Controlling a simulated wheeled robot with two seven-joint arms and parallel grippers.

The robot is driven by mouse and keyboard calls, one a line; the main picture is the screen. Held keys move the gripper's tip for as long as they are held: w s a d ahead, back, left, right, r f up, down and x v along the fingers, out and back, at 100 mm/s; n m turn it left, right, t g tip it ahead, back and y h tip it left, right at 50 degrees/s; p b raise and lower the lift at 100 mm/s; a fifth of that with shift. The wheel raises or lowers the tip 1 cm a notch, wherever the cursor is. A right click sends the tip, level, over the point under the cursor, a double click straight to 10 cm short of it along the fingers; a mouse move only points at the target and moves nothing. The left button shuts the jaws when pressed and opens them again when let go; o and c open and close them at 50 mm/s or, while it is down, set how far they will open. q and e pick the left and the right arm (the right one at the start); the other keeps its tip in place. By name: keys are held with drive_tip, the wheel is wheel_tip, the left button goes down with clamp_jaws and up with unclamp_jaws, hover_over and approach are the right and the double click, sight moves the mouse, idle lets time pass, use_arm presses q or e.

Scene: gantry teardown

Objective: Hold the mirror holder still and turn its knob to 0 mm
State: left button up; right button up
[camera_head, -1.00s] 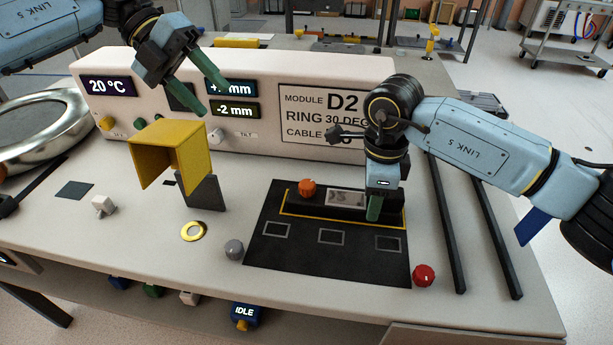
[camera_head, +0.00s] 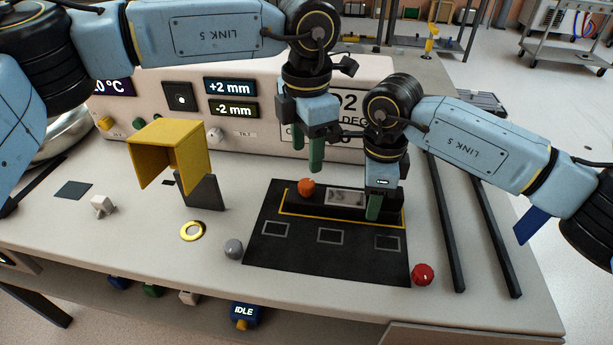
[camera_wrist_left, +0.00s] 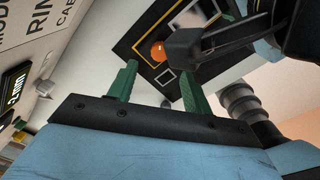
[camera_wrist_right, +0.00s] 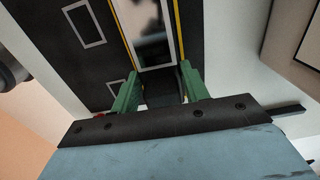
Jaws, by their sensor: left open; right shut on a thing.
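The mirror holder (camera_head: 326,205) is a dark block with a mirror plate (camera_head: 345,198) on top, lying inside a yellow outline on a black mat. Its orange knob (camera_head: 306,187) is at the holder's left end; it also shows in the left wrist view (camera_wrist_left: 158,52). My right gripper (camera_head: 373,207) is shut on the holder's right part; in the right wrist view its green fingers (camera_wrist_right: 157,92) stand on both sides of the dark block. My left gripper (camera_head: 308,153) is open and empty, pointing down above and behind the knob, not touching it.
A white console (camera_head: 240,130) behind shows +2 mm and -2 mm displays. A yellow bracket (camera_head: 168,155), a brass ring (camera_head: 192,231), a grey knob (camera_head: 234,249) and a red knob (camera_head: 423,274) are around the mat (camera_head: 330,262). Dark rails (camera_head: 447,230) run at right.

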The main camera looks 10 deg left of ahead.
sight(307, 182)
use_arm(q)
wheel_tip(307, 182, down, 7)
drive_tip(key=shift+f, duration=0.2)
drive_tip(key=c, duration=1)
drive_tip(key=shift+r+m, duration=0.1)
drive_tip(key=shift+m, duration=1.5)
drive_tip(key=o, duration=1)
wheel_tip(307, 182, up, 12)
